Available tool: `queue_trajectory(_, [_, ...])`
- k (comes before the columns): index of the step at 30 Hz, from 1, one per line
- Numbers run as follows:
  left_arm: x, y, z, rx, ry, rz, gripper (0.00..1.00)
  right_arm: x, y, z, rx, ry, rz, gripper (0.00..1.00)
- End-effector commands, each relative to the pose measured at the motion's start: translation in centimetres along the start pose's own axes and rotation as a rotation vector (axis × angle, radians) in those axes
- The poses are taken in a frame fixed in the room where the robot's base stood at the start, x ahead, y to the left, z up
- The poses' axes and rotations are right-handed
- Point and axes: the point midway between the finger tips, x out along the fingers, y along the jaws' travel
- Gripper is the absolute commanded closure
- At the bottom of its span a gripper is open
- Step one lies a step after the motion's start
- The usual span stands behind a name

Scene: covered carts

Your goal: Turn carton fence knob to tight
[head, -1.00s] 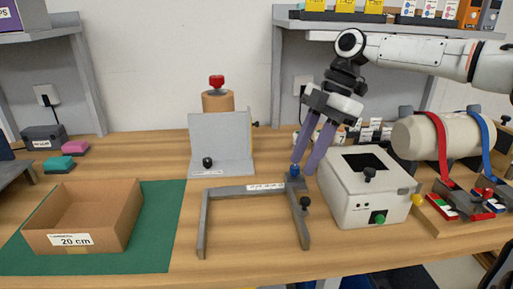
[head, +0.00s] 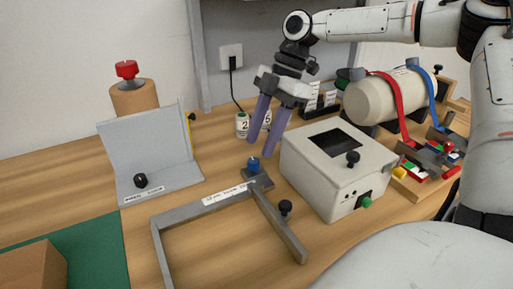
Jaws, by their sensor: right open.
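A grey U-shaped frame (head: 227,197) lies on the wooden table, with a white label on its back bar that is too small to read. My left gripper is out of view.
A white box (head: 315,183) with a dark opening stands close right of the frame. A grey angled plate (head: 155,150) with a black knob stands to the left. A carton (head: 35,268) sits on a green mat (head: 105,245). Inside the frame the table is bare.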

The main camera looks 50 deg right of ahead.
Motion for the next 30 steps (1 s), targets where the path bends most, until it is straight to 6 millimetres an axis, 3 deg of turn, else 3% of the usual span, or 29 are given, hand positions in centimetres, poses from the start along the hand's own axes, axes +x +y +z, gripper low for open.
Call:
queue_trajectory(3, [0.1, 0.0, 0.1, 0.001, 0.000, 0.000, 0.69, 2.1, -0.1, 0.1, 0.002, -0.001, -0.003, 0.59])
queue_trajectory(9, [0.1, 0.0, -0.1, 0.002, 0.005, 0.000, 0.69, 4.1, 0.0, 0.1, 0.001, -0.001, 0.000, 0.59])
queue_trajectory(19, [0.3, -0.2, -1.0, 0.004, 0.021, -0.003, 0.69, 4.5, 0.0, 0.0, 0.001, 0.001, 0.002, 0.59])
queue_trajectory(27, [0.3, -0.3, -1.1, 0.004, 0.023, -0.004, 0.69, 4.4, 0.0, 0.0, 0.001, 0.000, 0.002, 1.00])
queue_trajectory(30, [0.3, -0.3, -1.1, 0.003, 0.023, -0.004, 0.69, 4.4, 0.0, 0.0, 0.003, 0.001, 0.003, 1.00])
